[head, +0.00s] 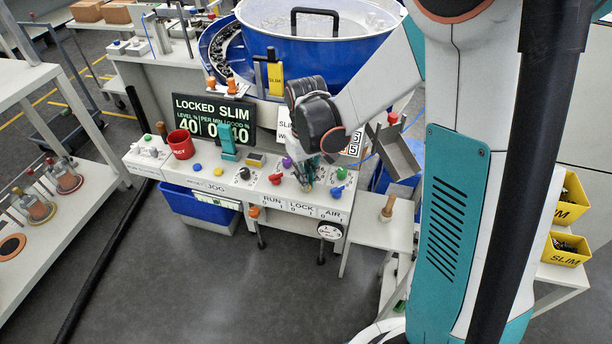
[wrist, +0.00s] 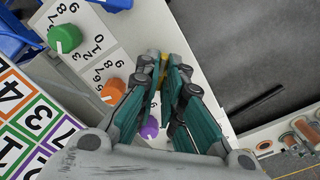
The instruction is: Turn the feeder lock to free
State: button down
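The feeder lock belongs to the LOCK label (head: 299,207) on the sloping control panel (head: 215,186), between RUN and AIR. My gripper (head: 308,183) is down at the panel above that label and hides most of what is there. In the wrist view my gripper (wrist: 166,72) has its fingers close together, with a small yellow part (wrist: 163,60) between or just beyond the tips. I cannot tell whether the pads touch it, nor which way the lock points. The display (head: 213,118) reads LOCKED SLIM.
Close around my gripper are a red knob (head: 276,179), a green knob (head: 341,173) and a purple knob (head: 287,162). The wrist view shows an orange knob (wrist: 113,90) beside the fingers. The blue bowl (head: 318,55) is behind.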

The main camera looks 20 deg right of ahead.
jog(key=shift+n, duration=0.4)
jog(key=n, duration=0.8)
jog(key=shift+n, duration=0.3)
jog(key=n, duration=0.4)
jog(key=shift+n, duration=2.2)
jog(key=c, duration=1.7)
grip_release()
